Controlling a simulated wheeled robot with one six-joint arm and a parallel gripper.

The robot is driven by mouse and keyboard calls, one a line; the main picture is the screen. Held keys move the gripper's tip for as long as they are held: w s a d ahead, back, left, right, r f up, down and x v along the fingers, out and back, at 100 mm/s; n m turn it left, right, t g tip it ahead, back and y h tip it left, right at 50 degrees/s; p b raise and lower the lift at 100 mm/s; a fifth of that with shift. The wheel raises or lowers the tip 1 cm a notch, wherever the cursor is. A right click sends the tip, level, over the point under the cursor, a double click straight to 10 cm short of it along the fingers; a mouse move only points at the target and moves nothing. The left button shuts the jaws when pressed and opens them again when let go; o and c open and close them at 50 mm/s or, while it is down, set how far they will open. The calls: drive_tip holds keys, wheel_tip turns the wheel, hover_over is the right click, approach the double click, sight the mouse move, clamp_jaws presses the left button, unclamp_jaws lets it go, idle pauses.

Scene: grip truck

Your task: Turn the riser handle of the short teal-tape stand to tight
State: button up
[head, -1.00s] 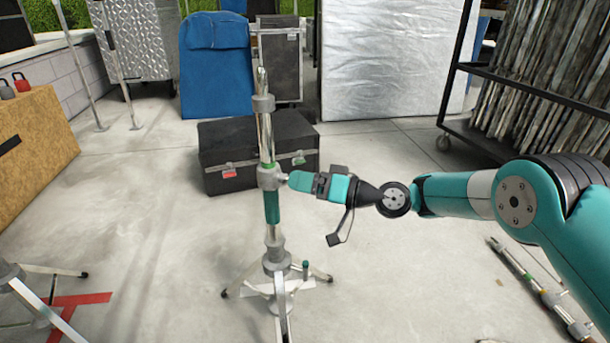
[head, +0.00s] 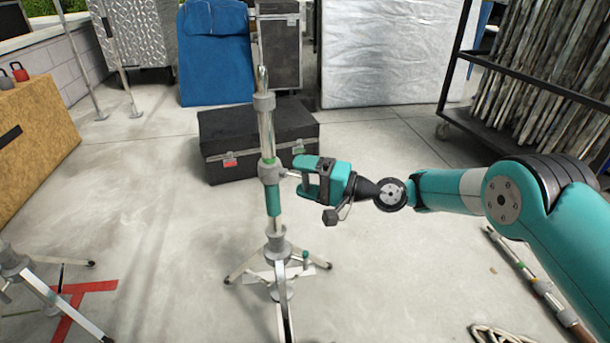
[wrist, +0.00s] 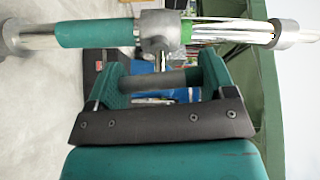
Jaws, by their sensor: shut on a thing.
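The stand (head: 274,205) with teal tape stands upright, its legs spread on the floor. In the wrist view its teal-taped tube (wrist: 95,32) lies sideways across the top. Its riser handle (wrist: 160,82) is a grey bar on a short stem from the metal collar (head: 269,172). My gripper (head: 309,177) is at the right of the collar, with one finger above the other. It is shut on the handle, with the bar held end to end between the two teal fingers. In the head view the handle is mostly hidden by the fingers.
A black case (head: 255,140) lies behind the stand. Another stand (head: 15,265) is at the lower left by red floor tape (head: 70,310). A pole (head: 525,275) and a rope (head: 500,335) lie at the right. A wheeled rack (head: 530,85) is at the back right.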

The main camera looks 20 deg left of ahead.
idle(0.3)
drive_tip(key=o, duration=0.9)
drive_tip(key=shift+d, duration=0.1)
drive_tip(key=d+b, duration=0.5)
drive_tip(key=b, duration=0.4)
drive_tip(key=d+b, duration=0.6)
drive_tip(key=b, duration=0.3)
drive_tip(key=d+b, duration=0.6)
drive_tip(key=b, duration=0.3)
drive_tip(key=shift+w+f, duration=0.2)
drive_tip(key=shift+w, duration=0.15)
